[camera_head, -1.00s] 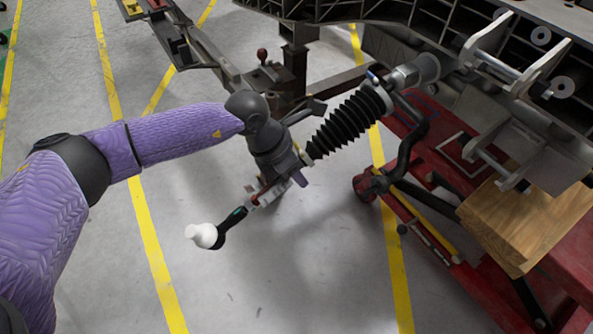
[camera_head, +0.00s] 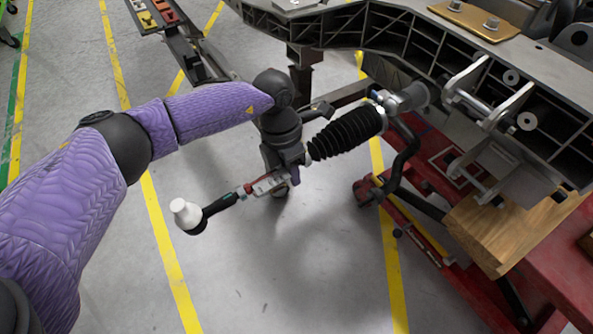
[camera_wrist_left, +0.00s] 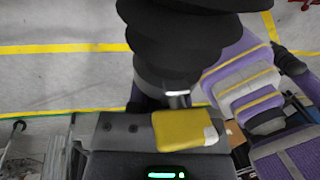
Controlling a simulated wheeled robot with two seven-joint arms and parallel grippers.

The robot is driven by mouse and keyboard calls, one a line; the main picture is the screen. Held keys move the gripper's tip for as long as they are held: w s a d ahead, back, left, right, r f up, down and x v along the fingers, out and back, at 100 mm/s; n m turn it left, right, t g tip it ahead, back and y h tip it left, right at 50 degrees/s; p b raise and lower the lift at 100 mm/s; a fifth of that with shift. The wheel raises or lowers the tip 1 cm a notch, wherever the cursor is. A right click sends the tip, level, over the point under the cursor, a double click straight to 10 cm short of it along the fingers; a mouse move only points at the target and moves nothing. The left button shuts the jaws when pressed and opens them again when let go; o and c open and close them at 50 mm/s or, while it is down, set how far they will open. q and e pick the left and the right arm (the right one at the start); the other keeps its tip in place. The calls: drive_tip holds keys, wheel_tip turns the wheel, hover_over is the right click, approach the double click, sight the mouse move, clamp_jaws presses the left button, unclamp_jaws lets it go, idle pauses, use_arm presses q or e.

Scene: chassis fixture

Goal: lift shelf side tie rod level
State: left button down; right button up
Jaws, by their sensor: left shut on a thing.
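The tie rod (camera_head: 270,184) runs from a black ribbed bellows (camera_head: 346,133) on the chassis down and left to a black end with a white cap (camera_head: 186,214). It slopes, with the white-capped end lower in the head view. My left gripper (camera_head: 295,170) is shut on the rod just outside the bellows, and its fingers partly hide the rod there. In the left wrist view, the bellows (camera_wrist_left: 185,45) fills the top, above a yellow finger pad (camera_wrist_left: 180,130). My right gripper is out of view.
The dark chassis frame (camera_head: 400,38) spans the upper right. Below it stand a red cart (camera_head: 540,262) and a wooden block (camera_head: 500,235). The grey floor with yellow lines is clear under the rod's free end.

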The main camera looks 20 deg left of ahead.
use_arm(q)
wheel_tip(320, 180, up, 3)
drive_tip(key=shift+a+r+g+y+p, duration=0.1)
drive_tip(key=shift+g+y+p, duration=0.3)
drive_tip(key=shift+g, duration=0.1)
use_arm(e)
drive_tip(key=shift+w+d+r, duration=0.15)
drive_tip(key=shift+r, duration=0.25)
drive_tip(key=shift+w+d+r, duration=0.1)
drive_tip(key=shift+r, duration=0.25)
use_arm(q)
drive_tip(key=c, duration=0.6)
unclamp_jaws()
drive_tip(key=shift+o, duration=0.3)
drive_tip(key=shift+s, duration=0.1)
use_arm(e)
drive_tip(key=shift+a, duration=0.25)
use_arm(q)
drive_tip(key=p+v, duration=0.3)
drive_tip(key=v, duration=0.6)
drive_tip(key=shift+r, duration=0.3)
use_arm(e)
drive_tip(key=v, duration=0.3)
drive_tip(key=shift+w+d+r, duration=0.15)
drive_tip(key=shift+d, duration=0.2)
